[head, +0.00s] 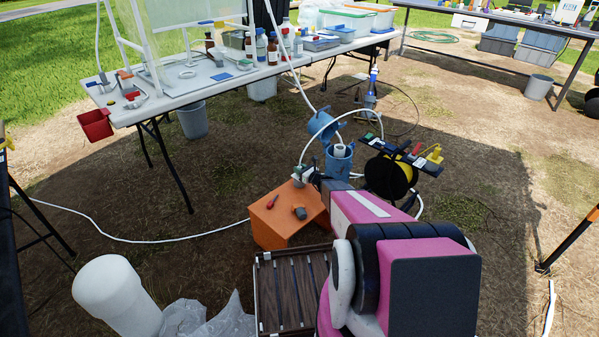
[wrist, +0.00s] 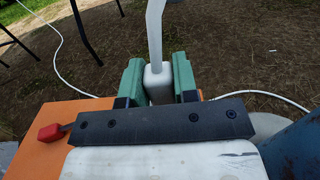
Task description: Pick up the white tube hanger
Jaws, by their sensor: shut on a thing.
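My gripper (wrist: 157,82) has two green fingers, one on each side of the white block at the lower end of the white tube hanger (wrist: 156,50). It is shut on that block, and the hanger's slim stem rises out of the top of the wrist view. In the head view my gripper (head: 299,174) is beside the far edge of the orange box, mostly behind my pink arm. A thin white arc (head: 332,115) curves up from near it towards the blue well casing; I cannot tell if this is the hanger or tubing.
The orange box (head: 268,226) carries a red-handled tool (head: 272,201) and a small dark object (head: 299,213). Right of my gripper stand the blue casing (head: 338,163) and a dark-and-yellow reel (head: 389,177). A white hose (head: 140,240) crosses the ground. A long table (head: 160,105) stands behind.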

